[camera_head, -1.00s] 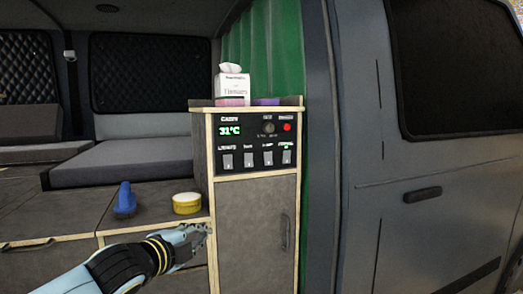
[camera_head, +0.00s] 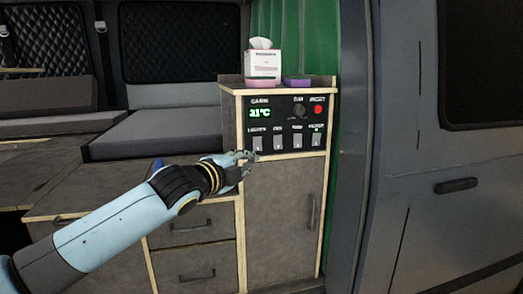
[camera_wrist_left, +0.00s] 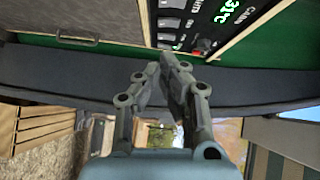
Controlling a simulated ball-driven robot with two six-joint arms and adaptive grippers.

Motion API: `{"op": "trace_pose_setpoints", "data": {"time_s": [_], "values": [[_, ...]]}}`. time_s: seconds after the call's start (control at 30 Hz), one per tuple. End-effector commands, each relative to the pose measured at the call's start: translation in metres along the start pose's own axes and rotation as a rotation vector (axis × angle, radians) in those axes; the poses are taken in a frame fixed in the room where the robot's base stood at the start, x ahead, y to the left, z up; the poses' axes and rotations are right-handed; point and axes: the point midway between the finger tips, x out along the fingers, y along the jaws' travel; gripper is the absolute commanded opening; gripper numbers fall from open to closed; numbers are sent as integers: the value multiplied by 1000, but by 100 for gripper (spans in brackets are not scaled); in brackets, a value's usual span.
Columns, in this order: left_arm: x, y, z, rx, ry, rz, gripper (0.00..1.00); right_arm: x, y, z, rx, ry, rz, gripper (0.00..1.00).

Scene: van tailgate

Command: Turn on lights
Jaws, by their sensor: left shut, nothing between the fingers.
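The black control panel (camera_head: 288,123) is set in the upper front of the cabinet, with a green 31°C display, a knob, a red button and a row of white switches. The light switch (camera_head: 257,143) is the leftmost of the row, under a small label that seems to read LIGHTS. My left gripper (camera_head: 248,158) is shut and empty, just below and left of that switch; I cannot tell whether it touches the panel. In the left wrist view the fingers (camera_wrist_left: 160,68) are close together and the panel (camera_wrist_left: 190,25) is at the top. My right gripper is out of view.
The cabinet door (camera_head: 281,215) is below the panel. The van's side (camera_head: 440,220) is to the right. My arm mostly hides a blue object (camera_head: 157,164).

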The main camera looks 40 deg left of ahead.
Motion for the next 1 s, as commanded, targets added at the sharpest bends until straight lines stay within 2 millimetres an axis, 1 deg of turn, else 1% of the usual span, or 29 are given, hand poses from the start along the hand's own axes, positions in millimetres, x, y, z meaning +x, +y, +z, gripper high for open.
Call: {"op": "trace_pose_setpoints", "data": {"time_s": [0.1, 0.33, 0.37, 0.4, 0.5, 0.63, 1.0], "values": [[26, -4, -1, -7, -2, -3, 0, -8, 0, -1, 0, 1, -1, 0], [74, -3, -1, -8, -2, -2, 0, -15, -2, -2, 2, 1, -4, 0], [79, -2, 1, -6, -3, 0, 0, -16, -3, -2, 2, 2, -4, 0], [83, -2, 8, -3, -3, 0, 0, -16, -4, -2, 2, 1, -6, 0], [92, -2, 18, -3, -4, -2, 0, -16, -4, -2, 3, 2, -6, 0], [98, 0, 24, -2, -3, 0, 0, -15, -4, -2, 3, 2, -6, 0], [101, -1, 27, -1, -3, -1, 0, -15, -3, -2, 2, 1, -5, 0]]}}
